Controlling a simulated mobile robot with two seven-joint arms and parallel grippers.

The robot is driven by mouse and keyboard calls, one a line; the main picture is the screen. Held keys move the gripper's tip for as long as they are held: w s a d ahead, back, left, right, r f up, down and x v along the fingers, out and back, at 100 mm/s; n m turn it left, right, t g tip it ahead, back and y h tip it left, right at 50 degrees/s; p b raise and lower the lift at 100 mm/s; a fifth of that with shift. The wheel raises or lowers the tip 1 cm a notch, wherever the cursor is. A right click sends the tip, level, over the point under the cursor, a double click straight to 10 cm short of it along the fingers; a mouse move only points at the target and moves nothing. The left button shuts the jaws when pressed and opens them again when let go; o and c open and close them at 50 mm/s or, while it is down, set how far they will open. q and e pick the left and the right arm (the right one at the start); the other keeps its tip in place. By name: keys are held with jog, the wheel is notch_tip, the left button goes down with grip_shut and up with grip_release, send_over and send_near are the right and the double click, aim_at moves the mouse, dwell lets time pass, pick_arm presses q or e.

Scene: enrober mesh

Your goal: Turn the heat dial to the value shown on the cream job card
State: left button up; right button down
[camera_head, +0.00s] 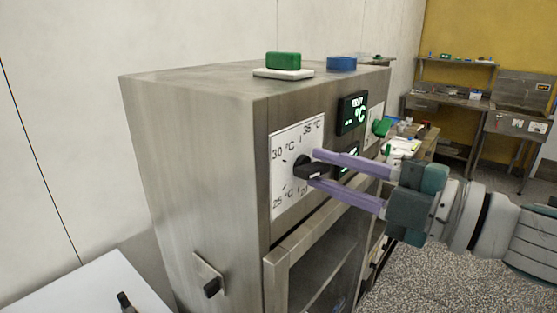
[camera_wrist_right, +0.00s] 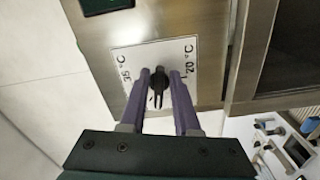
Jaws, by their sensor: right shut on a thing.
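The heat dial is a black knob (camera_head: 301,162) on a white scale plate (camera_head: 284,191) on the front of a steel cabinet. The plate reads 20, 25, 30 and 35 °C. My right gripper (camera_head: 315,168) has its purple fingers on either side of the knob and is shut on it. The wrist view shows the knob (camera_wrist_right: 158,82) between the fingertips, with the 35 °C and 20 °C marks to either side. I cannot tell exactly which value the knob points to. I cannot make out a cream job card. My left gripper is not in view.
The steel cabinet (camera_head: 190,150) carries a green block on a white base (camera_head: 283,73) and a blue block (camera_head: 342,64) on top. Dark displays with green text (camera_head: 352,113) and a green knob (camera_head: 381,128) sit right of the dial. An open bay lies below.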

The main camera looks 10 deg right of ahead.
jog(key=shift+s+a+f+m, duration=0.1)
jog(key=shift+a+m, duration=0.1)
jog(key=shift+m, duration=1.3)
jog(key=shift+p, duration=0.3)
jog(key=c, duration=0.9)
grip_release()
jog(key=b+v, duration=0.3)
jog(key=v, duration=0.7)
